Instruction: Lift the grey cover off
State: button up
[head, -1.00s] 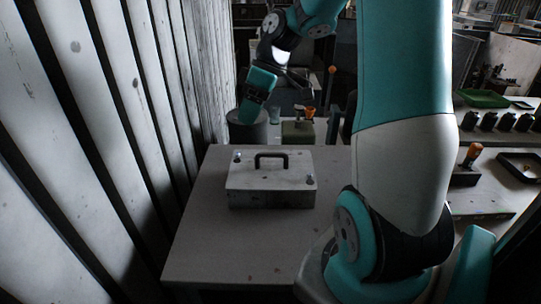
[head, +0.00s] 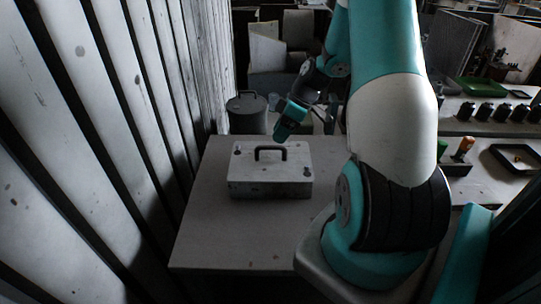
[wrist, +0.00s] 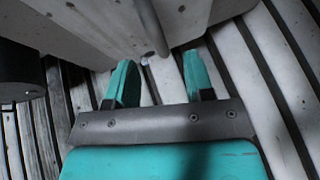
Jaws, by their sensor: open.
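The grey cover (head: 245,170) is a box-like piece with a dark arched handle (head: 270,149) on top. It sits on the grey table, with dark round spots near two of its top corners. My gripper (head: 282,135) is above and behind the cover in the head view, close to the handle in the picture but apart from it. In the wrist view my gripper (wrist: 153,82) shows two teal fingers spread apart with nothing between them. A grey surface and a rod-like bar lie beyond the fingertips; I cannot tell whether these are the cover and its handle.
The table (head: 225,240) is clear in front of the cover. A slatted wall (head: 120,120) runs along the left. A grey drum (head: 246,112) stands behind the table. A side bench at right holds a green tray (head: 482,90), several dark parts and an orange-topped item (head: 464,148).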

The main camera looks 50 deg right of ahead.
aim_at(271, 148)
jog(key=p+x, duration=0.2)
jog(key=x, duration=0.2)
jog(key=shift+w+a+f, duration=0.1)
jog(key=shift+a+f, duration=0.15)
jog(key=shift+w+a+f+p, duration=0.15)
jog(key=shift+f+p, duration=0.15)
jog(key=shift+f, duration=0.15)
jog(key=shift+c, duration=0.2)
grip_shut()
